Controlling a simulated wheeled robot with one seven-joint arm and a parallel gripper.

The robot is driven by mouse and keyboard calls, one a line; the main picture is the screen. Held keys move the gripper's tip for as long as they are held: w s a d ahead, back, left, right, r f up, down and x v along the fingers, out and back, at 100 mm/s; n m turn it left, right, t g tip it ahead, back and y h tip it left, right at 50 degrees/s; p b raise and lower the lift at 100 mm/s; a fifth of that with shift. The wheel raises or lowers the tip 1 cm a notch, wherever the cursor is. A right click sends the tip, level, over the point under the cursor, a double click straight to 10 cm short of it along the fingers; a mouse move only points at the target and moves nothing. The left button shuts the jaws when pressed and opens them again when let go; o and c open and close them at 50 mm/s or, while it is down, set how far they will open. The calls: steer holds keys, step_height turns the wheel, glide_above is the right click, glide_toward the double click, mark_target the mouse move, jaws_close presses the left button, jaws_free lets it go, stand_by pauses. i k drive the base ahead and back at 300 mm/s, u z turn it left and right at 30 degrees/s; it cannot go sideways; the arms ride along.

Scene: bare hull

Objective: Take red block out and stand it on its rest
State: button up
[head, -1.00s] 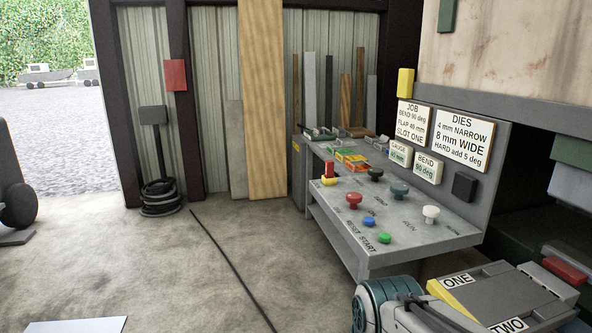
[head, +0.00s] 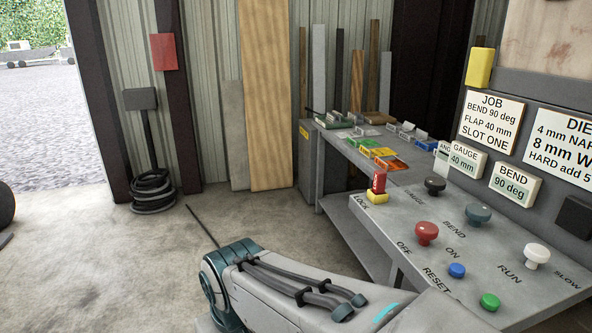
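A small red block (head: 379,182) with pale markings stands upright in a yellow base (head: 377,198) at the LOCK label, on the left of the grey control panel (head: 478,247). Nothing touches the block from my side. My arm link reaches across the bottom of the head view, in front of the panel's near edge. My gripper is outside the picture. I cannot tell which thing is the block's rest.
A red knob (head: 426,233), a dark knob (head: 435,186), a blue-grey knob (head: 478,213), a white knob (head: 537,256), a blue button (head: 457,270) and a green button (head: 490,301) crowd the panel. Coloured pieces (head: 378,152) lie on the bench behind. Floor left is mostly clear.

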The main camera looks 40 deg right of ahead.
mark_target(379, 180)
steer(key=z, duration=0.55)
steer(key=i, duration=1.05)
steer(key=z, duration=0.9)
